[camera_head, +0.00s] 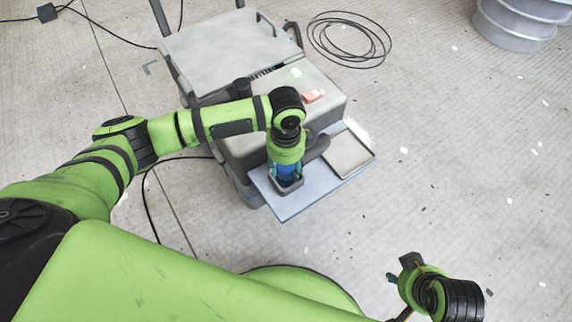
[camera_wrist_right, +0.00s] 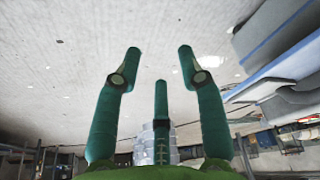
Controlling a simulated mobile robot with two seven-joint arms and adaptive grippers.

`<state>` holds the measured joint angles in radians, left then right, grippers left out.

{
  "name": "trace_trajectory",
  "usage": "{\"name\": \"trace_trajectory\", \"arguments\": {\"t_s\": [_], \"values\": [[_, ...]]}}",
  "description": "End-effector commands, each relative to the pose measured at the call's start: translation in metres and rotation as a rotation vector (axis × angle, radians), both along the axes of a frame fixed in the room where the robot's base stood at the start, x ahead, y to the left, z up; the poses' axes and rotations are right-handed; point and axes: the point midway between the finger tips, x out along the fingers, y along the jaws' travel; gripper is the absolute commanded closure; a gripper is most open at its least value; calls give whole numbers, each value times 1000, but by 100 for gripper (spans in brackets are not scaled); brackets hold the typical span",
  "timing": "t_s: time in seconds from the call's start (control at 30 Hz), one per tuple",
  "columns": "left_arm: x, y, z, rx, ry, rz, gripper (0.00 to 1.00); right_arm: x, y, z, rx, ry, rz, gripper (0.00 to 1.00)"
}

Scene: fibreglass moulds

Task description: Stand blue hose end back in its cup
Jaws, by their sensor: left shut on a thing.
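The blue hose end (camera_head: 287,171) shows just under my left wrist in the head view, standing in or right over the dark square cup (camera_head: 292,187) on the cart's pale blue shelf. My left gripper (camera_head: 285,165) reaches down onto it and is shut on it; its fingers are mostly hidden by my wrist. I cannot tell how deep the hose end sits in the cup. My right gripper is far from the cup, at the lower right in the head view. In the right wrist view my right gripper (camera_wrist_right: 160,60) is open, with its green fingers spread and nothing between them.
The pale blue shelf (camera_head: 297,207) sticks out from a grey cart (camera_head: 320,85) and also bears a shallow square tray (camera_head: 348,153). A coiled black cable (camera_head: 350,40) lies on the floor behind. A ribbed grey drum (camera_head: 515,25) stands at top right. The floor at right is mostly clear.

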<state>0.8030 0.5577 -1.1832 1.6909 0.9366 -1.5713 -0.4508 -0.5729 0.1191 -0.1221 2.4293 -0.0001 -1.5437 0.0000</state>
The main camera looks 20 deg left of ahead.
Motion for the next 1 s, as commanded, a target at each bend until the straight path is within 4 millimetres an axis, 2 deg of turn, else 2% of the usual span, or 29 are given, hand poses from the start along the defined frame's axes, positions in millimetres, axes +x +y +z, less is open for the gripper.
{"name": "trace_trajectory", "arguments": {"t_s": [0.1,0.13,0.17,0.2,0.53,0.67,0.77,1.0], "values": [[0,0,-2,-1,0,1,77,0,0,-1,0,1,0,60],[0,0,-3,-1,0,1,47,1,0,-2,0,2,0,60],[0,0,-3,-1,0,1,35,1,0,-3,0,1,0,60],[0,0,-3,-1,0,1,27,1,0,-2,0,1,0,60],[0,0,-2,0,-1,0,27,1,0,-3,0,1,0,60],[0,0,6,0,-1,0,27,1,0,1,1,-1,0,60],[1,0,19,-1,-2,1,27,5,1,-13,1,10,2,60],[1,0,64,-1,-3,1,27,8,3,-53,-1,38,5,60]]}}
